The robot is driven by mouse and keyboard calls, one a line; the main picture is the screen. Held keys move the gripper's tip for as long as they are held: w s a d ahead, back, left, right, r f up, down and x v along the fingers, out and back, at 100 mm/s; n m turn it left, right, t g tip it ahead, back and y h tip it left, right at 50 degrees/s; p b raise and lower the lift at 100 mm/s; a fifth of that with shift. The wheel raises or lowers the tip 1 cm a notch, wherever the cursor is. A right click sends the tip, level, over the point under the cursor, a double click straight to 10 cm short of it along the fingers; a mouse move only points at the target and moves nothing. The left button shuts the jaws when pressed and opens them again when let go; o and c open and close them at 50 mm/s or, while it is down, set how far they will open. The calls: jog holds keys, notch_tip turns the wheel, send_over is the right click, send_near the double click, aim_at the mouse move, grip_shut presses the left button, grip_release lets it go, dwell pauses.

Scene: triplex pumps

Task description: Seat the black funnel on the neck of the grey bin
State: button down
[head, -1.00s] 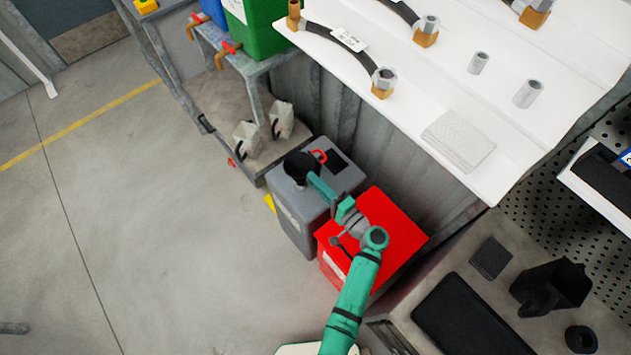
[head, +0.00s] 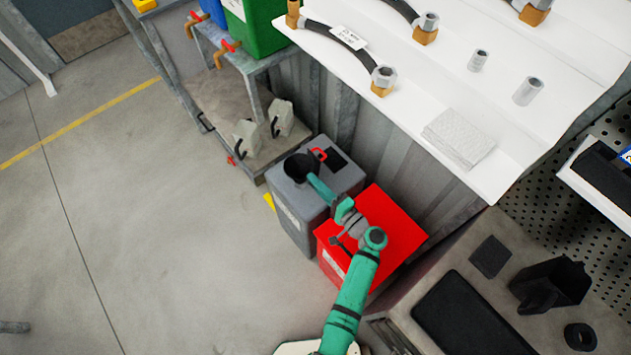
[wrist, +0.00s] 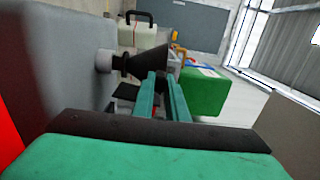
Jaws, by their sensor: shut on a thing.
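The grey bin (head: 290,222) stands on the floor left of the red bin. The black funnel (head: 298,167) is over the grey bin's top, at its front-left part, and hides the neck from the head view. In the wrist view the funnel (wrist: 143,66) has its narrow end at the pale neck (wrist: 104,60), in line with it. I cannot tell how far the spout is inside. My gripper (head: 312,181) reaches in from the right, shut on the funnel's side; its green fingers (wrist: 160,84) show in the wrist view.
The red bin (head: 395,225) stands under my arm, right beside the grey bin. A red handle (head: 318,155) is on the grey bin's top, close to the funnel. Pale jugs (head: 246,136) stand on a low shelf behind. The white bench (head: 450,95) overhangs at upper right.

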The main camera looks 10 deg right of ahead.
jog(key=shift+f, duration=0.9)
jog(key=c, duration=1.7)
grip_release()
jog(key=shift+o, duration=0.2)
jog(key=v, duration=0.7)
jog(key=shift+s+d, duration=0.15)
jog(key=shift+s, duration=0.1)
